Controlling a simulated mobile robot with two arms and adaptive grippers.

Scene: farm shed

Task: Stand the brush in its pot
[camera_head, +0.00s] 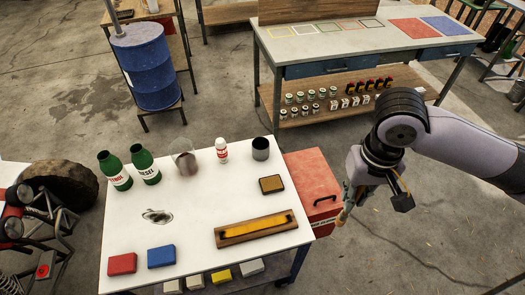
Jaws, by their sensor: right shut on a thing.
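My right gripper (352,188) is shut on a slim brush (343,212), held tilted with its brownish end down. It is in the air off the right edge of the white table, over the floor beside a red box. The gripper's links hide much of the brush. A dark grey, open-topped pot (261,148) stands upright at the table's back right, to the left of the gripper and apart from it. No brush shows in it. My left gripper is not in view.
The white table (205,205) also holds green bottles (143,165), a glass jar (185,160), a white-and-red can (221,150), a small brown block (271,184), a wooden tray (228,240) with a yellow bar, and red and blue blocks. A red box (313,180) adjoins its right side.

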